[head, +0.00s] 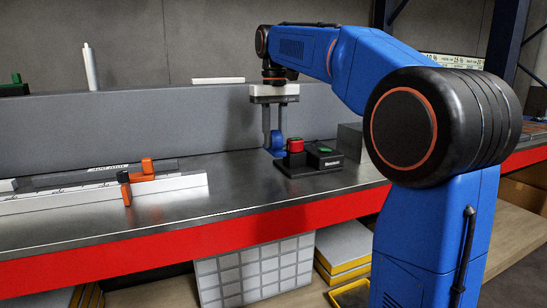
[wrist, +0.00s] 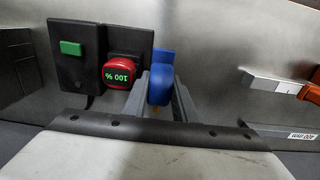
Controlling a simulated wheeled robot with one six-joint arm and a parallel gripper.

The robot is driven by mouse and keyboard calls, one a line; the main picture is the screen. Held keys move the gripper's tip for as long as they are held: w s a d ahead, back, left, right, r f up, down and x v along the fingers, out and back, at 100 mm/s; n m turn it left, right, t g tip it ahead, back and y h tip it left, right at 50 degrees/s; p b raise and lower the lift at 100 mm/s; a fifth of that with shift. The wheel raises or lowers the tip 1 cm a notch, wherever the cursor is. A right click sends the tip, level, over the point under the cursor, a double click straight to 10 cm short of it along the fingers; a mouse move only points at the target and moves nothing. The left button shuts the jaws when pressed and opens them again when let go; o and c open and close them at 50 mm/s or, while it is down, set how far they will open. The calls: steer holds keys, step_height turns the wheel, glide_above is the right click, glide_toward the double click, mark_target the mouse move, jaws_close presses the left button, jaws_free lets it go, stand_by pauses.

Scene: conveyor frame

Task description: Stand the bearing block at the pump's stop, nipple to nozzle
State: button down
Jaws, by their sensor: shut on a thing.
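My gripper (head: 273,143) points down over the steel bench, its two grey fingers shut on a blue part that I take for the bearing block (head: 279,143). In the wrist view the block (wrist: 161,82) shows a rounded body between the fingers and a flat blue piece beyond; a small brassy spot shows low on it.
A white rail (head: 180,183) with an orange clamp (head: 145,172) lies on the bench to the left. A dark grey block (head: 350,140) stands behind the pump at right. A grey back wall (head: 130,129) runs behind. Bare steel lies between rail and pump.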

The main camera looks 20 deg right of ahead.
mark_target(275, 130)
steer(key=shift+f, duration=2.9)
steer(key=c, duration=1.7)
jaws_free()
steer(key=shift+f, duration=0.15)
step_height(275, 130, up, 12)
steer(key=shift+r, duration=0.15)
